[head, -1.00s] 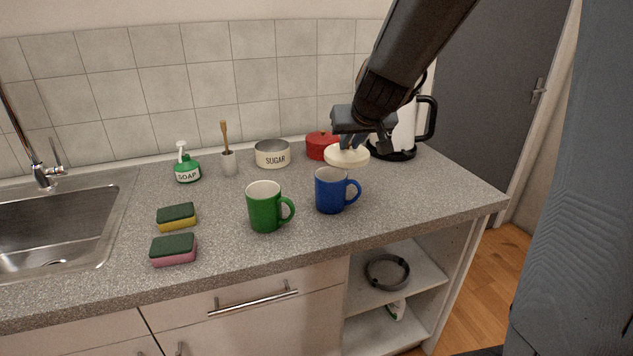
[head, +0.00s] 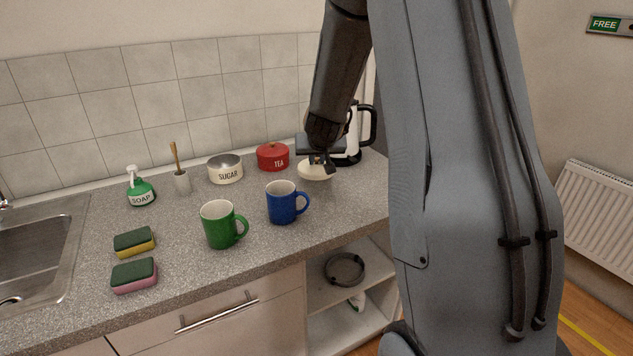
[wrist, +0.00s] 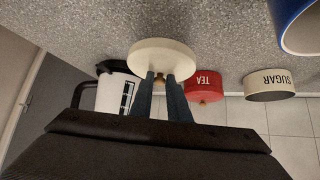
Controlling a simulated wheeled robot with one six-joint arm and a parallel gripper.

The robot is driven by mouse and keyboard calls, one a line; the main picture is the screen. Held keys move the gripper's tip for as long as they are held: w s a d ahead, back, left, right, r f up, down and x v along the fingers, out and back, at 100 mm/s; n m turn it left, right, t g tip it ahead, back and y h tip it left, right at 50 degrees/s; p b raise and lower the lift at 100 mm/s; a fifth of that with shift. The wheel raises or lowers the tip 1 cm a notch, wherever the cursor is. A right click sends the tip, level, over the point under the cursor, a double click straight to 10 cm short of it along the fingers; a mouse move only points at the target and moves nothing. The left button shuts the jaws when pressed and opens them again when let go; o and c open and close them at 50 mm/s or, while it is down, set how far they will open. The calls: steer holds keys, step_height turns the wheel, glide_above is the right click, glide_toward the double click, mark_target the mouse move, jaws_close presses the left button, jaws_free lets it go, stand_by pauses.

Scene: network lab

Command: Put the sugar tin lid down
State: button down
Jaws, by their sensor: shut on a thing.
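The cream sugar tin lid (head: 314,173) is at the right part of the counter, right of the red tea tin. My gripper (head: 321,161) is shut on the lid's knob from above. In the wrist view the lid (wrist: 163,57) sits level between my fingertips (wrist: 164,80), close to the counter; I cannot tell whether it touches. The open sugar tin (head: 225,169) stands upright without a lid near the back wall, left of the tea tin.
The red tea tin (head: 273,157) stands just left of the lid, and a white kettle (head: 351,140) stands behind it on the right. A blue mug (head: 284,203) and a green mug (head: 220,226) stand in front. Bare counter (head: 335,205) lies in front of the lid.

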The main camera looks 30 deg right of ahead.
mark_target(318, 174)
steer(key=shift+f, duration=3.1)
steer(key=shift+f, duration=0.15)
steer(key=c, duration=1.7)
jaws_free()
steer(key=shift+s+a+r, duration=0.1)
steer(key=shift+s+r, duration=0.1)
steer(key=shift+r, duration=0.15)
steer(key=v, duration=1.1)
steer(key=shift+s+r, duration=0.15)
steer(key=shift+s, duration=0.05)
